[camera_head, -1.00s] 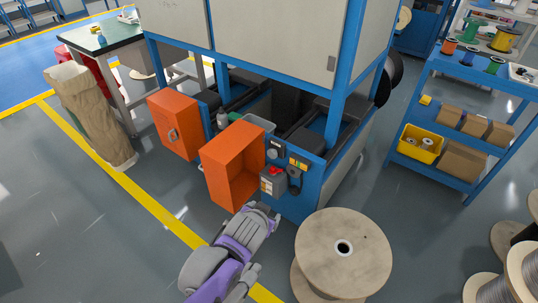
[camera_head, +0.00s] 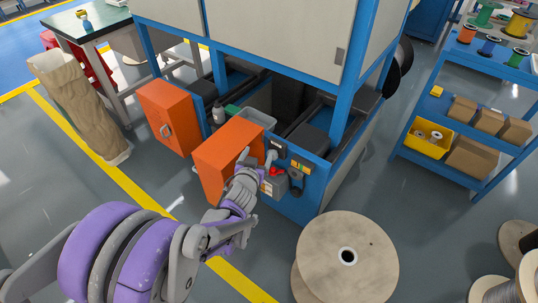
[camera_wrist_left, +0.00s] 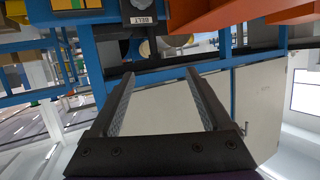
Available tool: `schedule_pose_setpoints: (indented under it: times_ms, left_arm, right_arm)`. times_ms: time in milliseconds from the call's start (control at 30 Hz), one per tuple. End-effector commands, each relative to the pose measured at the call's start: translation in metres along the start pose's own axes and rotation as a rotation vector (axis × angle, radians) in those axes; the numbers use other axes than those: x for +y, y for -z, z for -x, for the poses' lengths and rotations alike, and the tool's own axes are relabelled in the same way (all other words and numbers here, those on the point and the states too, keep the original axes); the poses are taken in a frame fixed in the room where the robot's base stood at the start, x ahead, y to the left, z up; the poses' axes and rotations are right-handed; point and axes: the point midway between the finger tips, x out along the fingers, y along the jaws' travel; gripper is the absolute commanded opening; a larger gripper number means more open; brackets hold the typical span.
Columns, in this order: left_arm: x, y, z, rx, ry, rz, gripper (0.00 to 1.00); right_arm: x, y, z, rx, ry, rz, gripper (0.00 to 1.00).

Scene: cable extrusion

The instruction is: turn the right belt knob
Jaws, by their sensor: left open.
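The control panel is on the front corner of the blue machine frame. A dark knob unit (camera_head: 278,147) sits at its upper left, and another dark unit (camera_head: 296,174) sits lower right. In the left wrist view, which looks upside down, a dark unit with an inverted BELT label (camera_wrist_left: 141,18) shows at the top edge, partly cut off. I cannot tell which unit is the right belt knob. My left gripper (camera_head: 258,157) is open in front of the panel; its two parallel fingers (camera_wrist_left: 159,76) have nothing between them. My right gripper is out of view.
An open orange door (camera_head: 222,160) stands close left of my left gripper. A grey box with a red button (camera_head: 273,186) is just below it. A large wooden spool (camera_head: 346,255) stands on the floor at right. A blue shelf (camera_head: 440,175) is farther right.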

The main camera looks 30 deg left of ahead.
Motion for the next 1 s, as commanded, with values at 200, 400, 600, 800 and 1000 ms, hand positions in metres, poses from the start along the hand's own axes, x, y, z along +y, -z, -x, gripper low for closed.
schedule_pose_setpoints:
  times_ms: [200, 400, 600, 800, 1000]
  left_arm:
    - [-0.019, -0.018, -0.055, 0.211, -0.095, 0.003, 0.82]
    - [-0.027, -0.067, -0.076, 0.316, -0.245, -0.009, 0.82]
    - [-0.027, -0.118, -0.076, 0.337, -0.375, -0.019, 0.82]
    - [-0.026, -0.139, -0.074, 0.334, -0.427, -0.021, 0.82]
    - [-0.023, -0.134, -0.079, 0.334, -0.430, -0.020, 0.82]
  right_arm:
    - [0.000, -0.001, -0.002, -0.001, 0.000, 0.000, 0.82]
    - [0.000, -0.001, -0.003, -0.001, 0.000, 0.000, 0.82]
    - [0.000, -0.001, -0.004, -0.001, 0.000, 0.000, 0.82]
    - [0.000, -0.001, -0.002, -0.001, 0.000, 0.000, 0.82]
    - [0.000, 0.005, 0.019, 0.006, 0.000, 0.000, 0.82]
